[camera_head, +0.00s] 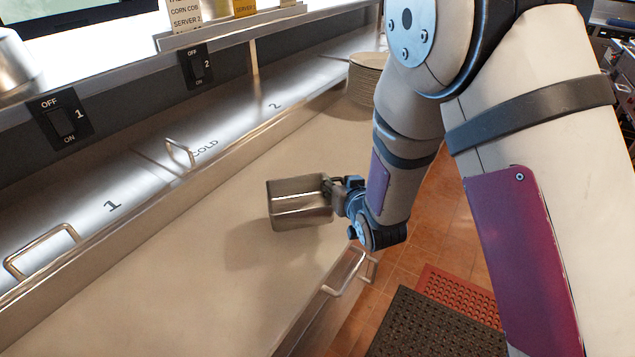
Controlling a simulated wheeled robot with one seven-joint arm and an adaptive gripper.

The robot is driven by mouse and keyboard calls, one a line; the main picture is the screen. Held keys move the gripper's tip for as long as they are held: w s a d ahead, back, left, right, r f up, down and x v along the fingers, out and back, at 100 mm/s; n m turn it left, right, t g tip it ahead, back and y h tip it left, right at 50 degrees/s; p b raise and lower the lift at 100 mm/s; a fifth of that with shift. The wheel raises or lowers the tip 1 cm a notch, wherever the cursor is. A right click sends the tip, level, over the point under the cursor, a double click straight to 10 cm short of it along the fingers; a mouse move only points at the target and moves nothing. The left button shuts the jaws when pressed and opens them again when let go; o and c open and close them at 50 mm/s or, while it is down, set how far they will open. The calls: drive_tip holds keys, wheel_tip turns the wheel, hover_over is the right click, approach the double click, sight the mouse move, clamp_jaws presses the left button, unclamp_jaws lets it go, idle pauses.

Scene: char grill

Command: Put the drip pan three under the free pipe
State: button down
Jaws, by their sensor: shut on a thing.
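A small rectangular metal pan (300,211) hangs in the air over the bare counter. My gripper (333,194) is at its right end and is shut on its edge. The pan casts a soft shadow on the counter to its lower left, so it looks lifted clear of the surface. No number can be read on the pan. I cannot make out any pipe in this view. My arm hides much of the right side.
The counter (180,290) is largely clear. Metal lids (120,190) marked 1, COLD and 2 run along its back, with raised handles. A stack of plates (366,80) stands at the far end. A drawer handle (350,272) juts from the front edge. Floor mats (430,325) lie below.

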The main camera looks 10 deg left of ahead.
drive_tip(key=shift+w+a+f+p, duration=0.25)
drive_tip(key=shift+w+a+f, duration=0.8)
drive_tip(key=shift+w+a, duration=0.3)
drive_tip(key=shift+w+a+f+p, duration=0.2)
drive_tip(key=shift+w+a+f, duration=0.85)
drive_tip(key=shift+w+a, duration=0.25)
drive_tip(key=c, duration=1)
unclamp_jaws()
drive_tip(key=shift+f, duration=0.1)
drive_tip(key=shift+s+d, duration=0.1)
drive_tip(key=v, duration=1.2)
